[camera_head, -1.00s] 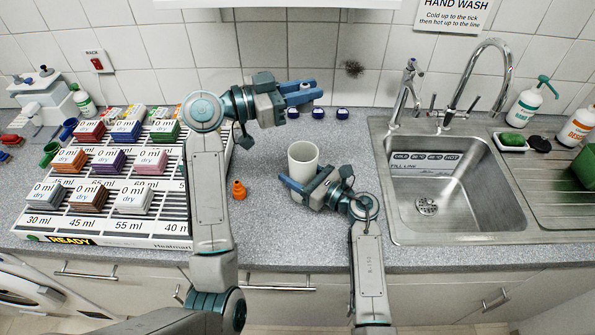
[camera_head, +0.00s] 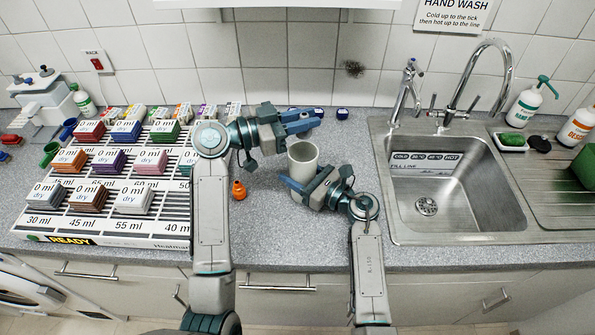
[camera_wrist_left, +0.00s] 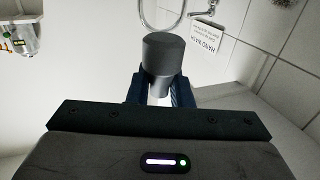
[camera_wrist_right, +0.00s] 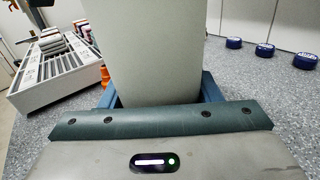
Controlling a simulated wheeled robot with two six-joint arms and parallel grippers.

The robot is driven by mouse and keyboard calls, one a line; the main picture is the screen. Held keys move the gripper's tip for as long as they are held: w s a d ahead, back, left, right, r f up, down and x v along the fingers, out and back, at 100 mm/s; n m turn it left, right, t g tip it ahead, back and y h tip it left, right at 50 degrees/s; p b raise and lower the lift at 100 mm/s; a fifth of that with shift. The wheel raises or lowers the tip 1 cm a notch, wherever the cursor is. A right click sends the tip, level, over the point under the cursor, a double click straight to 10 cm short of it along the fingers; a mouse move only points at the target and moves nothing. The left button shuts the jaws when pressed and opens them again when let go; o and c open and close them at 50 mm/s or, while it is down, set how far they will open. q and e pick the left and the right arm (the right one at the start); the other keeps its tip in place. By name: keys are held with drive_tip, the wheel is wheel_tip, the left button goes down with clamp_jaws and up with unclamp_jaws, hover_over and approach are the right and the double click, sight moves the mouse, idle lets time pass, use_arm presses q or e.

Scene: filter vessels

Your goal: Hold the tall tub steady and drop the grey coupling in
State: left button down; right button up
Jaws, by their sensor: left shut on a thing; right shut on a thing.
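The tall tub (camera_head: 303,158) is a pale grey-white open cup standing upright on the worktop in the head view. My right gripper (camera_head: 300,186) is shut on its near side, low on the wall; the tub also fills the middle of the right wrist view (camera_wrist_right: 148,50). My left gripper (camera_head: 302,120) is shut on the grey coupling, above and just behind the tub's mouth. The grey coupling (camera_wrist_left: 163,55) is a dark grey cylinder between the fingers in the left wrist view. In the head view the fingers hide it. The inside bottom of the tub is hidden.
An orange bottle-shaped piece (camera_head: 238,189) stands left of the tub. A white rack (camera_head: 120,228) with several coloured blocks fills the left worktop. The steel sink (camera_head: 440,190) is on the right. Blue-capped items (camera_head: 342,113) sit near the back wall.

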sight(303, 134)
use_arm(q)
drive_tip(key=shift+f, duration=2.1)
drive_tip(key=c, duration=1.2)
unclamp_jaws()
drive_tip(key=shift+c, duration=0.2)
drive_tip(key=v, duration=1.2)
